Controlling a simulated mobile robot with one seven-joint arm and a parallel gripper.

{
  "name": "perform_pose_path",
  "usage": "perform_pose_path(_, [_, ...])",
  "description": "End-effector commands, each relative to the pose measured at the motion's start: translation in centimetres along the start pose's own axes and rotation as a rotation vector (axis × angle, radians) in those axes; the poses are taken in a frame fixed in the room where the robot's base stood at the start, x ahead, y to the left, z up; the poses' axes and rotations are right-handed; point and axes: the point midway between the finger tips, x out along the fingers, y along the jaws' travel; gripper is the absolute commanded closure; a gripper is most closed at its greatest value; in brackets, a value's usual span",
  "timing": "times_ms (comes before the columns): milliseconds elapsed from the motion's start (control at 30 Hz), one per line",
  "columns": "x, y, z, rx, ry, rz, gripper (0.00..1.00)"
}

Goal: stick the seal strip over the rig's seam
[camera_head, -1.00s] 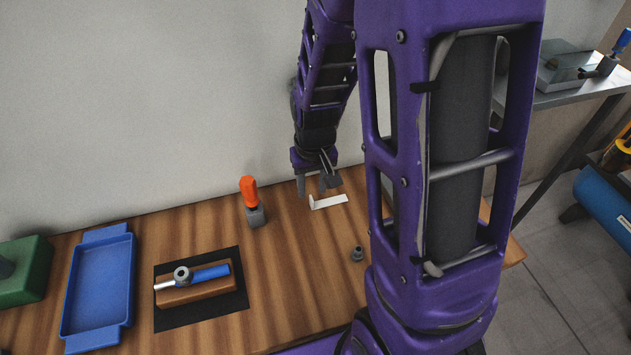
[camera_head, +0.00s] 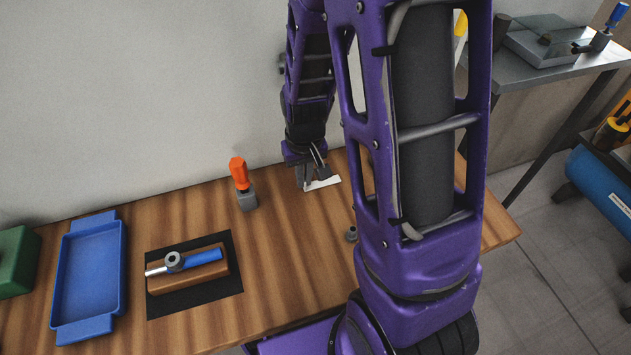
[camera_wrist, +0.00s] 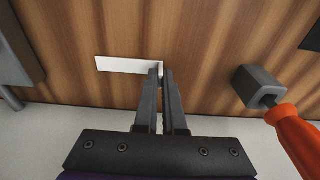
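The seal strip, a white flat strip (camera_head: 324,183) with a small upturned tab at one end, lies on the wooden table near the wall. It also shows in the wrist view (camera_wrist: 126,65). My gripper (camera_head: 305,187) is down at the tab end of the strip. In the wrist view its fingers (camera_wrist: 162,72) are close together with the tab between them, so it looks shut on the strip. A grey rig-like box (camera_head: 540,42) with a blue-handled fitting (camera_head: 601,38) stands on a metal table at the right; I cannot make out a seam on it.
An orange-handled tool in a grey block (camera_head: 247,200) stands left of my gripper. A blue tray (camera_head: 117,285), a blue-handled tool on a wooden block (camera_head: 215,270), and a small grey fitting (camera_head: 351,234) are on the table. A blue tank (camera_head: 600,185) is at right.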

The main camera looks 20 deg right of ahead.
Motion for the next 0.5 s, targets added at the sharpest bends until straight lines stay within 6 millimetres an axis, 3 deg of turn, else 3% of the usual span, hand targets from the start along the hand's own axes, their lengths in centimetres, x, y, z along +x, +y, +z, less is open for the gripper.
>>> perform_pose_path(267, [0.0, 0.0, 0.0, 0.0, 0.0, 0.0, 1.0])
perform_pose_path(500, [-1.3, 0.0, -0.2, 0.0, 0.0, 0.0, 1.0])
